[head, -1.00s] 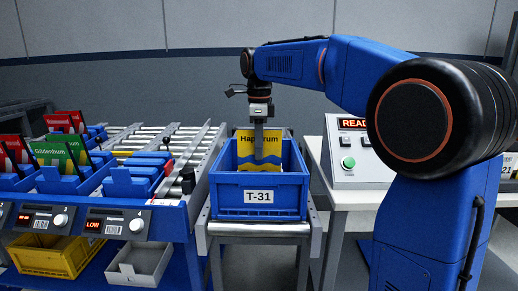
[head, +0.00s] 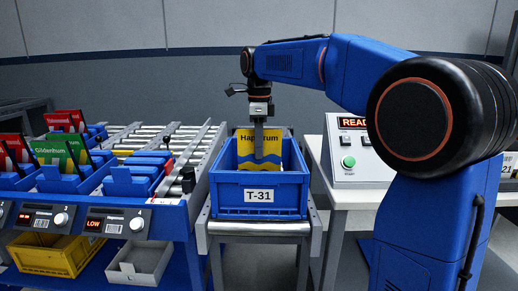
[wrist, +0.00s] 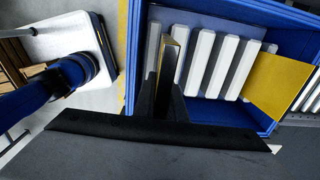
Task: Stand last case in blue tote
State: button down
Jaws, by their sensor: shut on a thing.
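The blue tote (head: 235,199), labelled T-31, stands on a short roller stand in the middle of the head view. A yellow case (head: 246,149) with dark lettering is upright inside it, its top above the rim. My gripper (head: 259,150) points down in front of the case and is shut on it. In the wrist view the held case (wrist: 179,42) shows nearly edge-on between the dark fingers, inside the tote's blue walls (wrist: 127,60). Another yellow surface (wrist: 280,86) is at the tote's right side. The held case's bottom is hidden, so I cannot tell if it touches the floor.
Several pale bars (wrist: 222,68) lie beside the held case in the wrist view. Left of the tote is a roller rack (head: 190,150) with blue holders and red and green cases (head: 62,150). A control box (head: 352,155) stands on a white table at the right.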

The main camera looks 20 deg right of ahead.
jog(key=shift+f, duration=0.15)
jog(key=shift+f, duration=4.05)
jog(key=c, duration=1.7)
grip_release()
jog(key=shift+o, duration=0.2)
